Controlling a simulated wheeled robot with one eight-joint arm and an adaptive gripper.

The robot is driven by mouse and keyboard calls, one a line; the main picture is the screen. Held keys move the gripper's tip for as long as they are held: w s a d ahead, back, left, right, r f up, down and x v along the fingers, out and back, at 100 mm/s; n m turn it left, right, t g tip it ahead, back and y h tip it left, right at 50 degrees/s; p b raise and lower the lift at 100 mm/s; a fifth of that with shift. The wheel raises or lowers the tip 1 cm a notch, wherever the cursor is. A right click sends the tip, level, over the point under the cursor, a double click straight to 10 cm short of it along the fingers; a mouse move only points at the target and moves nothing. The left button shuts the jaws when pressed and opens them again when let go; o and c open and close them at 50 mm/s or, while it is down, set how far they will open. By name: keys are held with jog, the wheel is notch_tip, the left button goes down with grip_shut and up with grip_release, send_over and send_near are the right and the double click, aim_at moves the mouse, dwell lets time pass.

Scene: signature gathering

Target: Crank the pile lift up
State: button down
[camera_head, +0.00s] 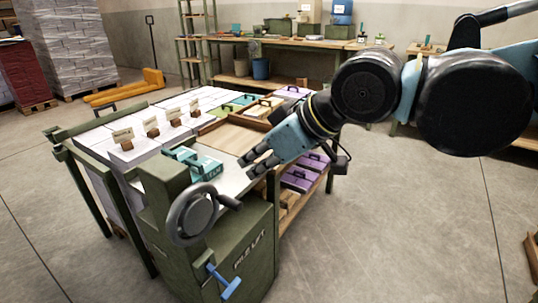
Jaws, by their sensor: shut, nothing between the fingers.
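The pile lift (232,262) is a green cabinet at the lower left centre, with its name lettered on the front. A dark grey crank wheel (193,214) with a handle (229,202) pointing right is mounted on its upper part. A blue T-shaped lever (224,282) sticks out below the wheel. My gripper (250,166) is shut and empty. In the picture it appears above and to the right of the crank handle, apart from it, over the light table top. How far it is from the wheel in depth is hard to tell.
White paper stacks (110,146) with small signs stand behind the lift. Teal boxes (196,163) lie beside the wheel post. Purple boxes (297,181) sit on a shelf at right. A yellow pallet truck (128,90) stands behind.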

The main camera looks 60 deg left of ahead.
aim_at(228, 197)
jog(key=shift+s+a+f, duration=0.3)
jog(key=shift+a+f, duration=0.25)
jog(key=shift+f, duration=0.75)
jog(key=shift+s+a+f, duration=0.3)
jog(key=shift+a+f, duration=0.2)
jog(key=shift+f, duration=0.75)
jog(key=shift+s+a+f, duration=0.3)
jog(key=shift+a+f, duration=0.25)
jog(key=shift+f, duration=0.75)
